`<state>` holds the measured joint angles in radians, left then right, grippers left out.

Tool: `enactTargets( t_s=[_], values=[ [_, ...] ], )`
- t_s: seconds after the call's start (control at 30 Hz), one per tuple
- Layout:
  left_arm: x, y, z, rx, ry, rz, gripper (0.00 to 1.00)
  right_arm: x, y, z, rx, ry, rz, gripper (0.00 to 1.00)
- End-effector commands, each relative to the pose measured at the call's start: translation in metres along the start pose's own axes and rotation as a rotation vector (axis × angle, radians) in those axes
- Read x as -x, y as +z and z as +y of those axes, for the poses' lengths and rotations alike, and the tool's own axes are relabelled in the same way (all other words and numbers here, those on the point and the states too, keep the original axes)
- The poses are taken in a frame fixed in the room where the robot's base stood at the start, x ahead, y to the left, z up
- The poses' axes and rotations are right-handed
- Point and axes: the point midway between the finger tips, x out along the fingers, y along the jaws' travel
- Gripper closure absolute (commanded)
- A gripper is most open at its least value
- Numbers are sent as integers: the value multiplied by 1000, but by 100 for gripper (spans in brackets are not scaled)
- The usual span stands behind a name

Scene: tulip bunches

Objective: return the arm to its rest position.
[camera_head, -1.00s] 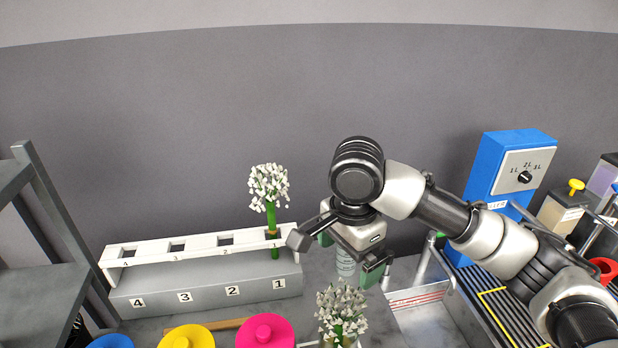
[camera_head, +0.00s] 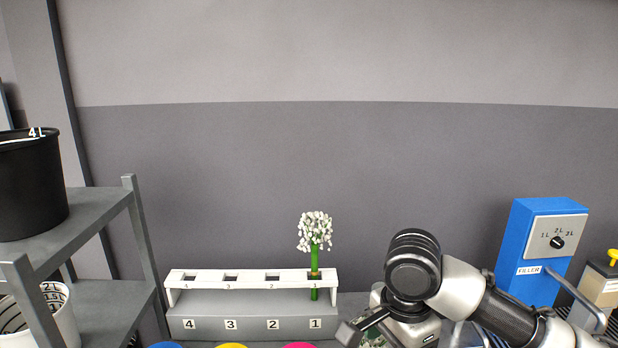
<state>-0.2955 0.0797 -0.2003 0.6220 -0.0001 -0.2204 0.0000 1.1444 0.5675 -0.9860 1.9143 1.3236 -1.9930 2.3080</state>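My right arm comes in from the right, and its gripper (camera_head: 372,338) is at the bottom edge of the head view, right of the rack. One finger shows; the other is mostly cut off or hidden, so its opening cannot be judged. A bunch of white flowers (camera_head: 315,232) with green stems stands upright in slot 1 of the white rack (camera_head: 205,277), apart from the gripper. Slots 2, 3 and 4 are empty. My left gripper is not in view.
A grey shelf (camera_head: 105,212) at the left holds a black bucket (camera_head: 32,185) marked 4 L and a white bucket (camera_head: 62,318) below. A blue filler box (camera_head: 530,290) stands at the right. Blue, yellow and pink tops (camera_head: 298,345) show at the bottom edge. The wall space above the rack is free.

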Motion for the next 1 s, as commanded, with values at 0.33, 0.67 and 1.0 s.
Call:
enactTargets(
  t_s=[0.33, 0.67, 1.0],
  values=[
    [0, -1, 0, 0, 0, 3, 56, -32, 22, 3, 197, -56, -58, 0],
    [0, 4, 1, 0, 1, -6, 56, -79, 56, 14, 496, -191, -134, 0],
    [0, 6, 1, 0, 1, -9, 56, -143, 79, 58, 866, -443, -89, 0]
  ],
)
